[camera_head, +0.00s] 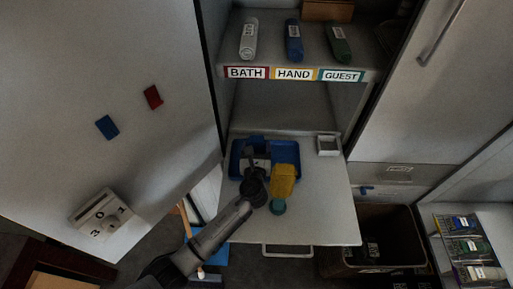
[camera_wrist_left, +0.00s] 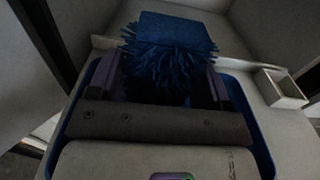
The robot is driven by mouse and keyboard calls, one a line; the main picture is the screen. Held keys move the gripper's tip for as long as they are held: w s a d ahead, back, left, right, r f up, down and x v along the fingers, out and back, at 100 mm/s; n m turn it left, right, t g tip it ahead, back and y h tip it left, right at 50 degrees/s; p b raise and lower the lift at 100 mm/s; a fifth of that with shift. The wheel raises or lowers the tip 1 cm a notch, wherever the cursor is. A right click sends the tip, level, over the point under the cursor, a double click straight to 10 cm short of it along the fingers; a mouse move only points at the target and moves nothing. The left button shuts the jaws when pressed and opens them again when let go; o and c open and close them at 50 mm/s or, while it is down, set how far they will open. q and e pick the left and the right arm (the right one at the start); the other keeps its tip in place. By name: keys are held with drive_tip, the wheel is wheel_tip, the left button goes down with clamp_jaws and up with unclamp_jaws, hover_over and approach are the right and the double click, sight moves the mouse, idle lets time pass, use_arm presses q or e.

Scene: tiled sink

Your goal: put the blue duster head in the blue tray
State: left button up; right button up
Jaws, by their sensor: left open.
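The blue duster head (camera_wrist_left: 170,55) shows in the left wrist view as a flat blue block with a shaggy blue fringe. It lies between and just beyond the fingers of my open left gripper (camera_wrist_left: 165,85). In the head view my left gripper (camera_head: 257,152) is over the blue tray (camera_head: 235,160), and the duster head there is mostly hidden and hard to tell from the tray. The tray's blue rim also shows around the gripper in the left wrist view (camera_wrist_left: 262,130). Whether the duster head rests on the tray floor is hidden. My right gripper is not in view.
A yellow object (camera_head: 284,178) stands at the tray's right side, with a teal round piece (camera_head: 278,206) before it. A small white box (camera_head: 328,146) sits at the back right of the pull-out board (camera_head: 325,205). Rolled towels (camera_head: 294,42) lie on the labelled shelf above.

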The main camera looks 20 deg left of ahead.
use_arm(q)
drive_tip(key=shift+r, duration=0.2)
drive_tip(key=v, duration=1.2)
drive_tip(key=shift+b, duration=0.35)
